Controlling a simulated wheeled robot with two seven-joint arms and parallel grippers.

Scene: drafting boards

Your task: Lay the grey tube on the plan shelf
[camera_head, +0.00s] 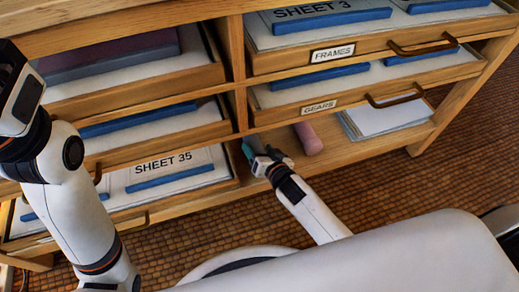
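The plan shelf (349,149) is the open wooden bottom bay under the right-hand drawers. My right gripper (259,150) is at the left part of this bay, near its divider. A small grey-teal piece (247,150) shows at its fingertips; I cannot tell whether it is the grey tube's end or a finger pad. No other grey tube shows clearly. Whether the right gripper is open or shut is too small to tell. A pink tube (308,138) lies on the shelf just right of the gripper, apart from it. My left arm rises at the left; its gripper is out of view.
A grey tray with white paper (388,118) lies on the shelf's right part. Above are drawers labelled GEARS (319,106) and FRAMES (333,52) with protruding handles. At left, pulled-out drawers include one with SHEET 35 (160,160). Brown tiled floor (400,183) is clear in front.

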